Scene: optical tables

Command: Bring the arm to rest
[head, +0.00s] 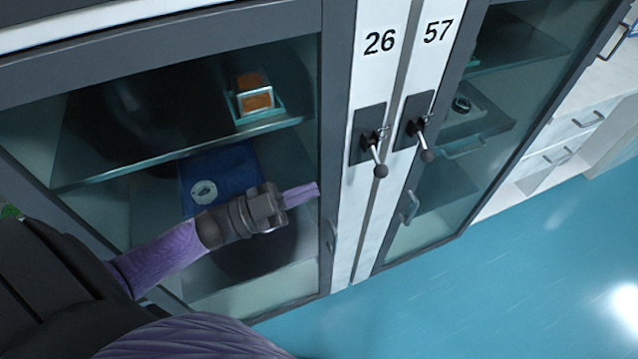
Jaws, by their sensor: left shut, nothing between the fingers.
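My left arm comes in from the lower left, with purple links and a dark grey wrist. Its gripper (302,194) is shut and empty, its purple fingers together and pointing right. It is in front of the glass door of cabinet 26, near the door's right frame. I cannot tell how far it is from the glass. My right gripper is not in view.
Cabinet 26 (338,60) and cabinet 57 (478,160) stand side by side, doors shut, with protruding lever handles (374,156) (422,140). An orange-and-white box (255,98) sits on a shelf inside. White drawers (560,150) stand at right. The blue floor (480,290) is clear.

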